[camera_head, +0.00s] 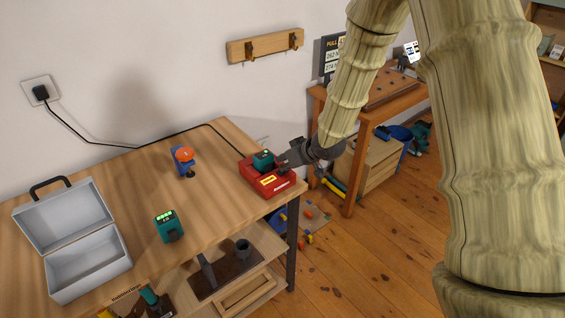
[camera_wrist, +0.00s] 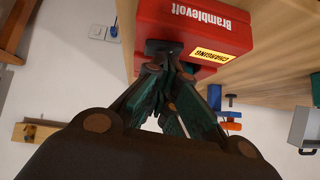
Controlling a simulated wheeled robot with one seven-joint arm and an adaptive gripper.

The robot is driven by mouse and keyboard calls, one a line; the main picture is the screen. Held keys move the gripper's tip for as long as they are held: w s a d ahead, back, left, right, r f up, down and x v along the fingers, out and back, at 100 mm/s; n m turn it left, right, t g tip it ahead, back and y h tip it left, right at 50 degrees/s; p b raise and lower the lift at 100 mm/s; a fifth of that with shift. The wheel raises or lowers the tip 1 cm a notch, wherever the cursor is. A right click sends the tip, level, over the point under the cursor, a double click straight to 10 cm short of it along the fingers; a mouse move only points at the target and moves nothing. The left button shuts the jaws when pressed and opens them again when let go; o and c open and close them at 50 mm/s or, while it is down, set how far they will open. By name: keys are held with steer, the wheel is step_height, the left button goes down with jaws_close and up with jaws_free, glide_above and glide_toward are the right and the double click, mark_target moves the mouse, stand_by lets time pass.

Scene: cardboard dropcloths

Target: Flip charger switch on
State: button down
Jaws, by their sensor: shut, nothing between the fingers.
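The red charger (camera_head: 267,181) sits near the right end of the wooden workbench, with a teal battery (camera_head: 263,158) seated on top. A cable runs from it to the wall socket (camera_head: 40,91). In the wrist view the charger (camera_wrist: 190,30) shows the name "Bramblevolt" and a yellow "CHARGING" label (camera_wrist: 211,56). My gripper (camera_head: 287,160) is shut and empty, its fingertips at the charger's side. In the wrist view the fingertips (camera_wrist: 170,65) are close against a dark part at the charger's lower edge. The switch itself is hidden or cannot be made out, and its position cannot be told.
A second teal battery (camera_head: 168,227), a blue and orange tool (camera_head: 184,161) and an open grey toolbox (camera_head: 88,262) stand on the workbench (camera_head: 130,190). A pegged rail (camera_head: 265,46) hangs on the wall. Another wooden table (camera_head: 370,108) stands behind my arm at right.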

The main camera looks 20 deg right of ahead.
steer(key=shift+w+d, duration=0.1)
steer(key=shift+d, duration=0.25)
steer(key=shift+r+p, duration=0.15)
steer(key=shift+p, duration=0.15)
steer(key=r+p, duration=0.3)
steer(key=r, duration=0.1)
steer(key=shift+a+p, duration=0.25)
steer(key=shift+p, duration=0.05)
steer(key=a+b+v, duration=0.1)
steer(key=v, duration=0.8)
steer(key=shift+s+r+b, duration=0.2)
steer(key=shift+s+b, duration=0.1)
steer(key=shift+s, duration=0.35)
